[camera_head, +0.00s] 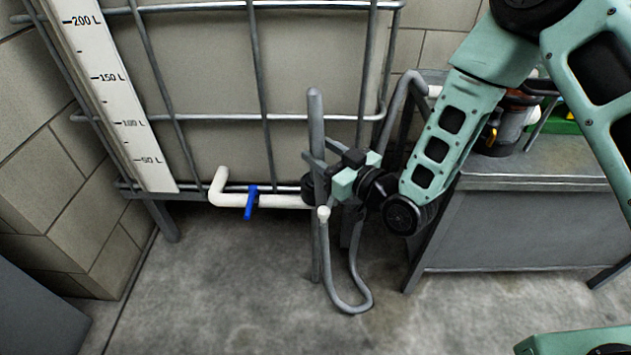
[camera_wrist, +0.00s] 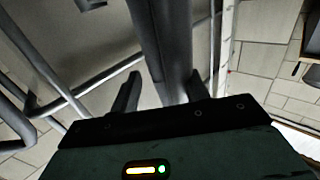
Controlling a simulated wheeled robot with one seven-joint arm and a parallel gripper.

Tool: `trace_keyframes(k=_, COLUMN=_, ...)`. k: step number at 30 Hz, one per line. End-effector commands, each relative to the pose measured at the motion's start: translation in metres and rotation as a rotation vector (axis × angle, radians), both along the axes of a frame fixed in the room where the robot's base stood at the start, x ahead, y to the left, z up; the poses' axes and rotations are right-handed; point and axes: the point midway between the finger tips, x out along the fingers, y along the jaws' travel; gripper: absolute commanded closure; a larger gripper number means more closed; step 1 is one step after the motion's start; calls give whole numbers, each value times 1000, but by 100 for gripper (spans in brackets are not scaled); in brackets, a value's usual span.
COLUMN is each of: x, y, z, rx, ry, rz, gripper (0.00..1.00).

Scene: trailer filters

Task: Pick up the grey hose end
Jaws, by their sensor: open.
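The grey hose (camera_head: 361,302) hangs in a U-shaped loop in the head view. Its pale end (camera_head: 323,213) points up in front of the upright grey post (camera_head: 315,110), just below my gripper. My gripper (camera_head: 318,157) is open, with its fingers reaching left toward the post at a height above the hose end. In the wrist view my two dark fingertips (camera_wrist: 162,92) stand apart, and a wide grey upright bar (camera_wrist: 158,35) shows beyond and between them. I cannot tell whether they touch it. The hose end is not clearly seen in the wrist view.
A caged tank (camera_head: 200,90) with a level scale (camera_head: 125,110) stands behind. Its white outlet pipe (camera_head: 282,201) has a blue valve handle (camera_head: 251,202) left of my gripper. A grey metal bench (camera_head: 520,225) stands at right. The floor (camera_head: 230,300) in front is clear.

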Motion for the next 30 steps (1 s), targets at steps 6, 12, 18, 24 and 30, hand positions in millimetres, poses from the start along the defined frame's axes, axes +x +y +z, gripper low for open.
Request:
trace_keyframes(k=6, x=17, y=16, z=0, rx=1, ry=-2, rz=0, gripper=55)
trace_keyframes(k=12, x=18, y=17, z=0, rx=0, ry=0, rz=0, gripper=55)
trace_keyframes(k=18, x=18, y=17, z=0, rx=0, ry=0, rz=-1, gripper=99)
trace_keyframes(k=24, x=18, y=17, z=0, rx=1, ry=-2, rz=-1, gripper=100)
trace_keyframes(k=30, x=18, y=17, z=8, rx=1, ry=-3, rz=0, gripper=100)
